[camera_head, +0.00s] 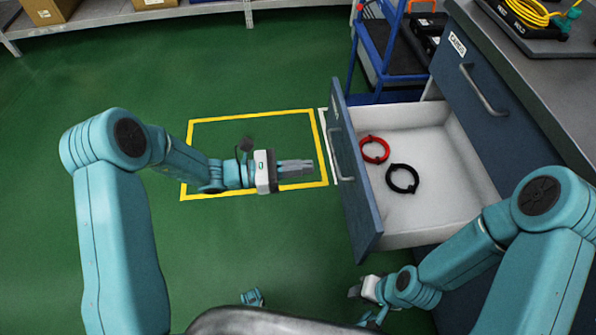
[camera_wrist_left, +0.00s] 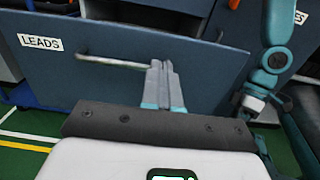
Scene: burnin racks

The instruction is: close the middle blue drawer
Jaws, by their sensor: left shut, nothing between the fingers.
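The blue drawer (camera_head: 360,205) is pulled out of the cabinet, with its white inside showing in the head view. Its front (camera_wrist_left: 90,85) fills much of the left wrist view, with a "LEADS" label and a metal bar handle (camera_wrist_left: 112,62). My left gripper (camera_head: 312,165) is shut and empty, pointing at the drawer front from the left. In the left wrist view its fingertips (camera_wrist_left: 162,66) overlap the front near the handle's right end; contact cannot be told. My right gripper (camera_head: 358,290) is low, near the drawer's front bottom corner; its jaws are too small to read.
A red ring-shaped lead (camera_head: 375,150) and a black one (camera_head: 402,179) lie inside the drawer. A blue cart (camera_head: 372,62) stands behind. Green floor with a yellow outline (camera_head: 250,116) is clear at left.

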